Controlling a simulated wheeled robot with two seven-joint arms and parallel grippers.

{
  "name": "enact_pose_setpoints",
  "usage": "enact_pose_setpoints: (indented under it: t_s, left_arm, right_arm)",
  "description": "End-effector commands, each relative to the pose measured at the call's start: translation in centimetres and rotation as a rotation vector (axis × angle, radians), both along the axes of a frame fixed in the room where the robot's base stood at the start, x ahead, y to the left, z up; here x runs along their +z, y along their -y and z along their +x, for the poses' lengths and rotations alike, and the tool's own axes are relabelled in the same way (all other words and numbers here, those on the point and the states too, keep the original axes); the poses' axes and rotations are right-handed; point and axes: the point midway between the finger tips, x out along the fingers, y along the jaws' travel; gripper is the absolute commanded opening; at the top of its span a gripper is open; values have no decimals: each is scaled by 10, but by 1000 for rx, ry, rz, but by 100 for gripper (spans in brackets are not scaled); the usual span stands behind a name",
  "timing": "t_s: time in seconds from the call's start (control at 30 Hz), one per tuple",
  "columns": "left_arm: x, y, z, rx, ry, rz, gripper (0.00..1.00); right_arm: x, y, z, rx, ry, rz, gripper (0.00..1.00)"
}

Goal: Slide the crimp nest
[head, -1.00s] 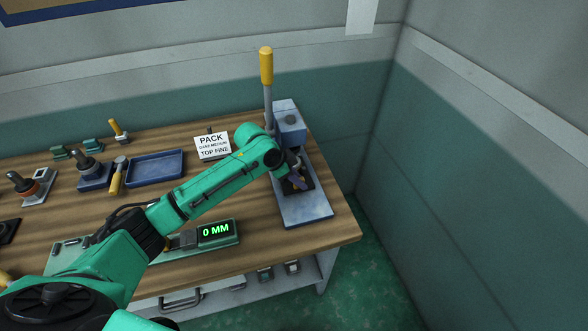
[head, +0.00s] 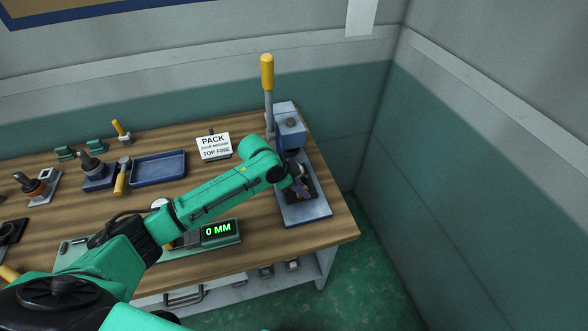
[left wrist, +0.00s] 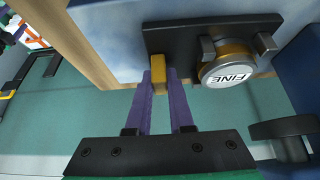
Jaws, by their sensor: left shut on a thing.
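The crimp nest is a dark plate (left wrist: 185,42) with a yellow tab (left wrist: 158,68) at its edge, seen in the left wrist view. A round silver and brass piece marked FINE (left wrist: 230,68) sits between dark posts on it. My left gripper's purple fingers (left wrist: 158,85) are shut on the yellow tab. In the head view my left gripper (head: 301,188) is low over the blue-grey press base (head: 307,211), and my forearm and wrist hide part of the nest. The press has an upright lever with a yellow grip (head: 267,72). My right gripper is not in view.
A PACK sign (head: 214,146) and an empty blue tray (head: 158,168) stand left of the press. A green gauge reading 0 MM (head: 219,231) lies below my forearm. The table's right edge and a wall are close to the press.

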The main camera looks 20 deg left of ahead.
Motion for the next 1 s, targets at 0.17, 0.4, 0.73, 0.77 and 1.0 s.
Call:
enact_pose_setpoints:
  t_s: [0.17, 0.4, 0.73, 0.77, 1.0]
  left_arm:
    - [-1, 1, -6, 1, -5, 5, 0]
    - [-1, 5, -12, 1, -5, 5, 0]
    - [-1, 11, -21, 0, -6, 6, 0]
    - [-1, 11, -21, 0, -6, 6, 0]
    - [-1, 15, -27, 1, -7, 5, 0]
  right_arm:
    - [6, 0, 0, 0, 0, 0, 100]
    - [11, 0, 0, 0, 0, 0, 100]
    - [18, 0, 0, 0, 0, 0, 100]
    - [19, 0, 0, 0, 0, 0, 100]
    - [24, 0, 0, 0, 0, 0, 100]
